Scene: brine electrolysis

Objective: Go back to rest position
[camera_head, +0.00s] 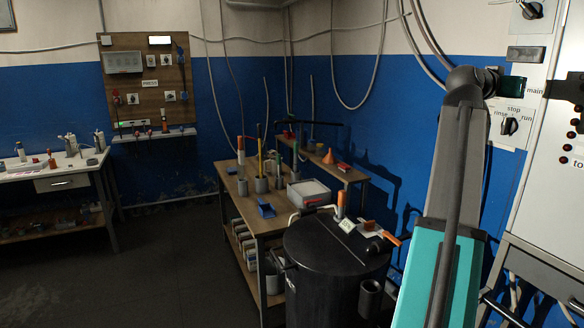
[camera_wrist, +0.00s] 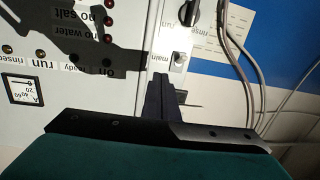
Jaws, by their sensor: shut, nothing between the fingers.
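My arm rises on the right of the head view, and its end with my gripper (camera_head: 513,96) is in front of the control cabinet (camera_head: 541,165), beside the label "main". In the wrist view my gripper (camera_wrist: 161,78) shows as dark fingers, closed together with nothing between them. They point at the cabinet front, close to the small "main" switch (camera_wrist: 181,60). I cannot tell whether the fingertips touch the panel. The gripper's shadow falls across the panel.
A black barrel (camera_head: 325,275) stands beside my arm, with an orange-handled tool on its lid. A wooden bench (camera_head: 245,208) with jars and a white-topped table (camera_head: 50,172) are further left. The floor at left is clear.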

